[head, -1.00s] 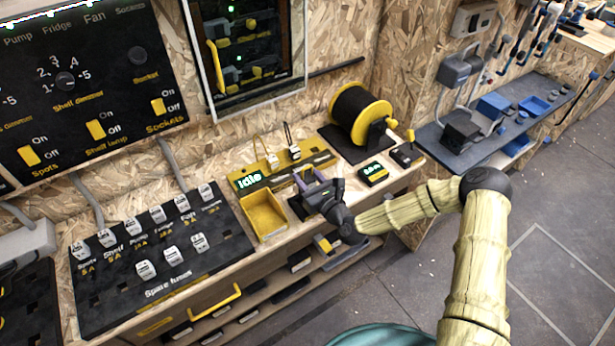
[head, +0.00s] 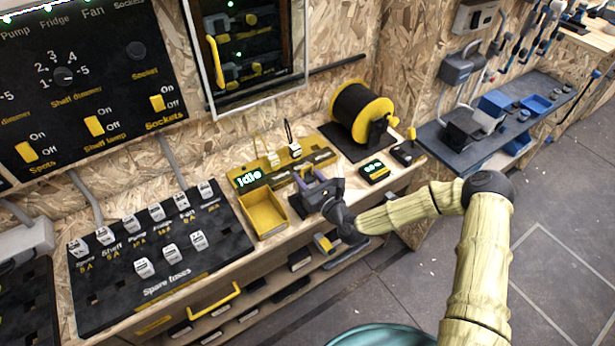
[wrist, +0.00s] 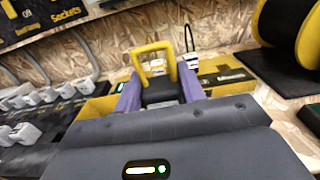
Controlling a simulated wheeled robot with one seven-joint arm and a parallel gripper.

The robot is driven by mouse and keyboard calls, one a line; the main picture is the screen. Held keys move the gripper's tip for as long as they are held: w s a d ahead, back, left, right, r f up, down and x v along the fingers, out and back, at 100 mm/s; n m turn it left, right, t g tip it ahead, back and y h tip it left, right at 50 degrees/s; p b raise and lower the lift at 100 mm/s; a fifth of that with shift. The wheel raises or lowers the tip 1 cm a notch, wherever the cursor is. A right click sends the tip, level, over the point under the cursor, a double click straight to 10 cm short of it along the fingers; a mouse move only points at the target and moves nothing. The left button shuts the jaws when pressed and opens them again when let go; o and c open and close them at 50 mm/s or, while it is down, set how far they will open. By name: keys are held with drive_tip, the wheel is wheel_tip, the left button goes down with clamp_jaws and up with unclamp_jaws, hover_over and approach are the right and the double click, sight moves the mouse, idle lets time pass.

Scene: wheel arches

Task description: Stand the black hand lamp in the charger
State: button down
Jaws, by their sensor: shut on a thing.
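My gripper (head: 310,183) is over the bench, just right of the yellow tray. In the wrist view its purple fingers (wrist: 160,92) are shut on a dark block with a yellow loop handle (wrist: 152,46), which I take for the black hand lamp. In the head view the loop shows just past the fingers (head: 299,181), and my gripper hides most of the lamp. A dark base (head: 296,207), likely the charger, lies below the gripper. I cannot tell whether the lamp's foot touches it or is seated.
The open yellow tray (head: 263,214) is close on the left. Behind is a yellow-edged unit reading "Idle" (head: 248,178) with small upright plugs. A cable reel (head: 357,113) and a small display box (head: 374,171) stand to the right. The fuse board (head: 160,250) is farther left.

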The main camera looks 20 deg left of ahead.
drive_tip(key=shift+c, duration=1.4)
unclamp_jaws()
drive_tip(key=v, duration=0.9)
